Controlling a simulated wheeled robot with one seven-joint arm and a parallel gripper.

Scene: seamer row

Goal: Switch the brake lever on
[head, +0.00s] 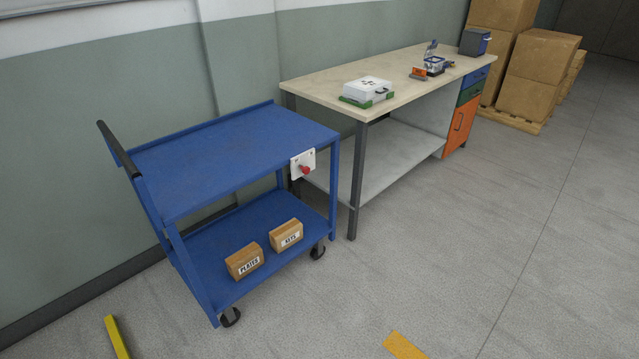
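A small red lever (305,169) sticks out from a white plate (297,164) in the head view. The plate is fixed to the right end of the front edge of a blue two-shelf cart (225,150). The lever appears to point down and to the right; at this size I cannot tell its on or off position. My gripper is not in the head view.
Two labelled boxes (245,261) (286,236) sit on the cart's lower shelf. A workbench (320,92) stands to the right with a white case (367,88) on it. Cardboard boxes (540,60) stand at the back right.

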